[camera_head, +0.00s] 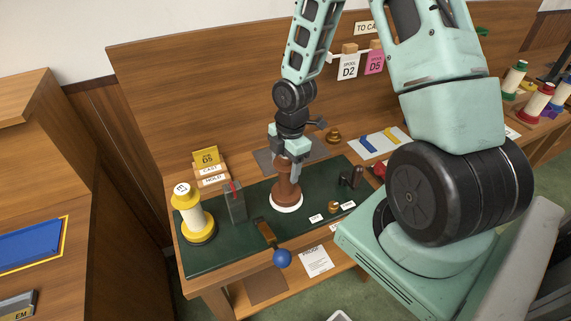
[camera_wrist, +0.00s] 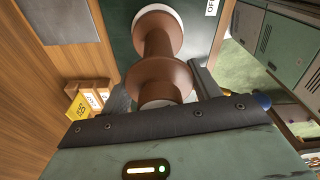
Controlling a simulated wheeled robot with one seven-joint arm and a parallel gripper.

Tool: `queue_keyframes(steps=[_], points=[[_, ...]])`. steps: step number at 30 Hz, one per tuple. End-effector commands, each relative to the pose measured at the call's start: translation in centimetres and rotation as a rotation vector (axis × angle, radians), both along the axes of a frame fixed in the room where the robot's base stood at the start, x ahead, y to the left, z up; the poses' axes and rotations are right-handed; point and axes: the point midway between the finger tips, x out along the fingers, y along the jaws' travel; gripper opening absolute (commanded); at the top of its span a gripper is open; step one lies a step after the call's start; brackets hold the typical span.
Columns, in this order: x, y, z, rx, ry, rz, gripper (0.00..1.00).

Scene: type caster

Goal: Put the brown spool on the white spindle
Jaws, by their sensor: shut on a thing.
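The brown spool (camera_head: 287,185) stands upright in the head view, near the middle of the dark green mat. The white spindle (camera_head: 286,207) shows only as a round white base around and under the spool's lower flange; its post is hidden. I cannot tell whether the flange touches the base. My gripper (camera_head: 287,158) points down from above and is shut on the spool's upper part. In the wrist view the brown spool (camera_wrist: 160,75) sits between my fingers, with the white base (camera_wrist: 172,16) behind its far flange.
A yellow and white spool (camera_head: 194,218) stands at the mat's left, beside a grey block (camera_head: 235,203) with a red piece. A lever with a blue ball (camera_head: 282,258) is at the front edge. A small black stand (camera_head: 350,178) and label cards lie right. The green mat (camera_head: 215,255) has bare room front-left.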

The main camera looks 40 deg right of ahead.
Motion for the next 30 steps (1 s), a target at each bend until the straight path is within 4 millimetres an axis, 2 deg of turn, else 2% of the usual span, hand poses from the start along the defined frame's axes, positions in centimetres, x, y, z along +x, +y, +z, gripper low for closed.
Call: queue_keyframes(steps=[12,13,15,16,25,30], points=[[0.0,0.0,-0.9,0.0,-0.001,0.0,0.23],[0.0,0.0,-0.9,0.0,-0.001,0.0,0.65],[0.0,0.0,-0.8,0.0,-0.001,0.0,0.84],[0.0,0.0,-0.8,0.0,-0.001,0.0,0.87],[0.0,0.0,-0.7,0.0,0.0,0.0,0.87],[0.0,0.0,0.4,0.0,0.0,0.0,0.87]])
